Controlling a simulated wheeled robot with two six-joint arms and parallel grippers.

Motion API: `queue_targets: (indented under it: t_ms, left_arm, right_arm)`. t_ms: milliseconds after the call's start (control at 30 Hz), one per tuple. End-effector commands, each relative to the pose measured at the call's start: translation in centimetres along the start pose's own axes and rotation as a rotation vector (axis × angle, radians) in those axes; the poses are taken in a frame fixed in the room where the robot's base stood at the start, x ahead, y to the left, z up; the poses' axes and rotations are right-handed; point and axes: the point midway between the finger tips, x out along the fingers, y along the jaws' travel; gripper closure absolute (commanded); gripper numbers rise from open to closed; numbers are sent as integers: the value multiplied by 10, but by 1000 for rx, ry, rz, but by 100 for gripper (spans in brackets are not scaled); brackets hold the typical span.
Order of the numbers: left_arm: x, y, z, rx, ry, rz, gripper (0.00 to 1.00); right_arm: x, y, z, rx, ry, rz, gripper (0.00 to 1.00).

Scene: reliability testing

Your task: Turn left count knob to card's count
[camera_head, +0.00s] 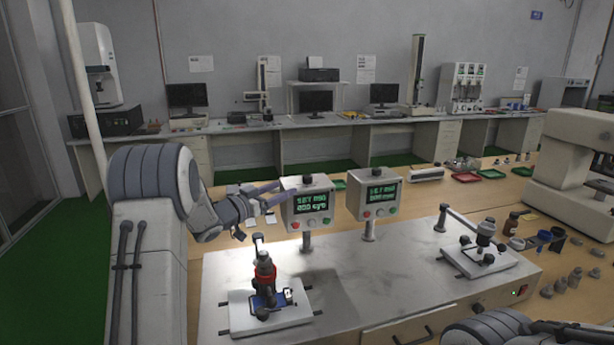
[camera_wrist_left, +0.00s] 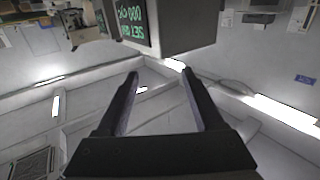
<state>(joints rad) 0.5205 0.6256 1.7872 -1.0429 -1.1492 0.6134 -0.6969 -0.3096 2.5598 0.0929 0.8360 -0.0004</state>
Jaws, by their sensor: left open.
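The left count box (camera_head: 307,205) stands on a post at the back of the metal bench, with a green display, coloured buttons below it and a dark knob (camera_head: 307,180) on top. My left gripper (camera_head: 279,194) is open and empty, close to the left side of this box in the head view. In the left wrist view the open fingers (camera_wrist_left: 160,72) have nothing between them, and the box (camera_wrist_left: 180,22) with its display appears upside down above them. No knob shows there. Small pale cards (camera_head: 251,217) lie behind the bench; their print is too small to read.
A second display box (camera_head: 373,196) with its own knob stands just right of the first. The metal bench (camera_head: 375,275) carries a left fixture (camera_head: 265,270) holding a blue device and a right fixture (camera_head: 480,257). Bottles and small parts crowd the right side. My right arm shows at bottom right.

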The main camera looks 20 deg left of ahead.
Motion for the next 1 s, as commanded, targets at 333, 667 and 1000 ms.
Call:
queue_targets:
  t_ms: [333, 667, 1000]
  left_arm:
    - [62, 2, -2, 1, 0, 4, 31]
    - [98, 2, -1, 0, 0, 1, 31]
    - [99, 1, 0, 0, -1, 0, 50]
  right_arm:
    - [-20, -1, -1, 0, 0, 0, 31]
    - [-28, -2, -1, 0, 0, 0, 31]
    - [-28, -2, -1, 0, 0, 0, 31]
